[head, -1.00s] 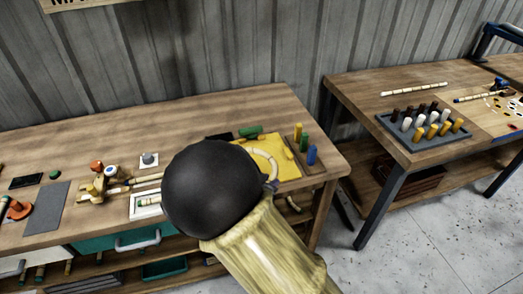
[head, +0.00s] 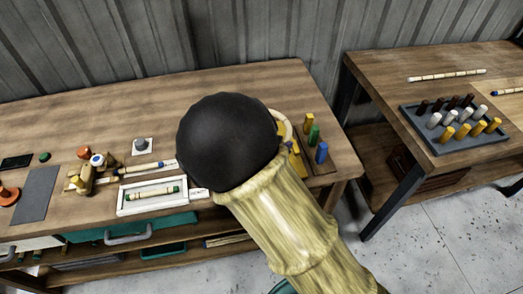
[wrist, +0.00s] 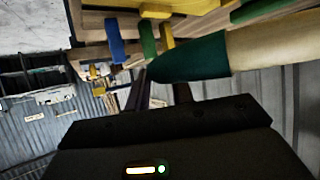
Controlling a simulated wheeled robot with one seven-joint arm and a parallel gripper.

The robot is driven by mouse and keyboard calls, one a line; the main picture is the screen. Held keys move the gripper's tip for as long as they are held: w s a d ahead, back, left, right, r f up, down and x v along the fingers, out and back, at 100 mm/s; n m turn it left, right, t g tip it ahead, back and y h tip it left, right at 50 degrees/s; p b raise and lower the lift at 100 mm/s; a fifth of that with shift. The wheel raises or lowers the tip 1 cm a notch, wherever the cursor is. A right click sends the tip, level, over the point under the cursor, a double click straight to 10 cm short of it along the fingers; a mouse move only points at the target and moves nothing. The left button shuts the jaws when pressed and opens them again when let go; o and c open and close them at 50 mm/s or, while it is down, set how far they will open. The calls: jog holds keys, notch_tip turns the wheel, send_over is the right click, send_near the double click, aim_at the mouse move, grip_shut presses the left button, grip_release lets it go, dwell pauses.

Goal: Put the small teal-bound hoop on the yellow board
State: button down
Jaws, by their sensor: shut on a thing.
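In the wrist view my gripper (wrist: 158,88) is shut on the small teal-bound hoop (wrist: 265,45), a thick pale cane with a dark teal binding, which shows large and close beside the fingers. The rest of the hoop runs out of the picture. In the head view my dark round joint and pale arm hide the gripper and nearly all of the yellow board; a yellow piece (head: 296,160) shows at their right edge. A pale curved cane (head: 285,126) shows just above it; I cannot tell whether it is the held hoop.
Yellow, green (head: 314,135) and blue (head: 322,153) upright pegs stand at the bench's right end. A white tray (head: 125,208) with a green-ended cane lies left of my arm. A rack of several pegs (head: 450,145) stands on the right bench. The bench's back left is clear.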

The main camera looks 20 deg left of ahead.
jog(key=shift+f+b, duration=0.3)
jog(key=shift+f, duration=2.6)
jog(key=shift+f, duration=2.1)
jog(key=c, duration=1.2)
grip_release()
jog(key=shift+s, duration=0.1)
